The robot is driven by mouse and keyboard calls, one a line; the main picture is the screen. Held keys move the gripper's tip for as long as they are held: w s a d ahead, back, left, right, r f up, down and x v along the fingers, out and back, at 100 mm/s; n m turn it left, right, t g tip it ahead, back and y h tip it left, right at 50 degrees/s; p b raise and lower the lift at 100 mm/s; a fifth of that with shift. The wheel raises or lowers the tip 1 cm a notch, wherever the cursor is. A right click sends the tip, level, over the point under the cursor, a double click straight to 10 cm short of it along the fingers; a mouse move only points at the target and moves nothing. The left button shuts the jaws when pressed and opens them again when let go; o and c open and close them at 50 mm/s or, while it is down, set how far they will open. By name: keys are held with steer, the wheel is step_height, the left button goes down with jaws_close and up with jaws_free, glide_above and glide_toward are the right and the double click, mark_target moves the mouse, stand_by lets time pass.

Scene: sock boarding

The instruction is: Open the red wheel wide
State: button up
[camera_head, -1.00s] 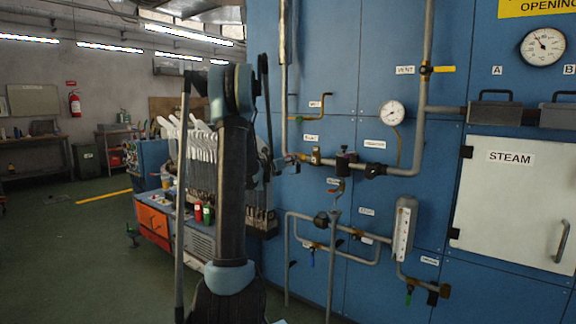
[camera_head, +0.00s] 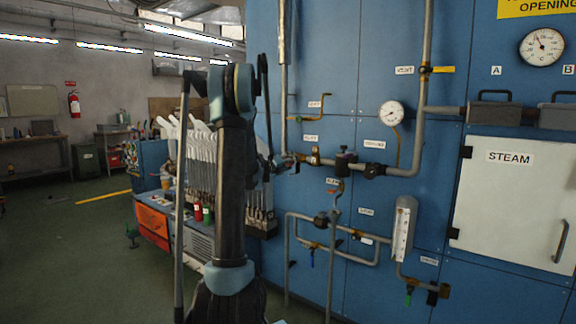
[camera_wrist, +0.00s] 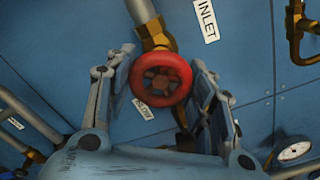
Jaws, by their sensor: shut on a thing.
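The red wheel (camera_wrist: 162,80) is a round handwheel with a spoked, rust-toned middle. It is near the centre of the wrist view, on a brass valve body (camera_wrist: 152,36) with a grey pipe running up from it. My gripper (camera_wrist: 164,66) has one finger on each side of the wheel and is shut on its rim. In the head view my gripper (camera_head: 288,163) is at the left end of the horizontal pipe, and the wheel cannot be made out clearly there. An INLET label (camera_wrist: 206,18) is beside the valve.
The blue panel (camera_head: 325,75) carries pipes, a small gauge (camera_head: 391,113), a yellow-handled vent valve (camera_head: 443,69) and a white steam door (camera_head: 508,195). In the wrist view, a brass fitting (camera_wrist: 297,30) is at the right edge. A rack of white sock forms (camera_head: 196,160) stands left of the panel.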

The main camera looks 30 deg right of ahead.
steer(key=shift+w+a, duration=0.1)
steer(key=shift+w, duration=0.1)
steer(key=o, duration=1.1)
steer(key=shift+c, duration=0.2)
steer(key=shift+s, duration=0.1)
steer(key=v, duration=1.2)
steer(key=shift+f, duration=0.15)
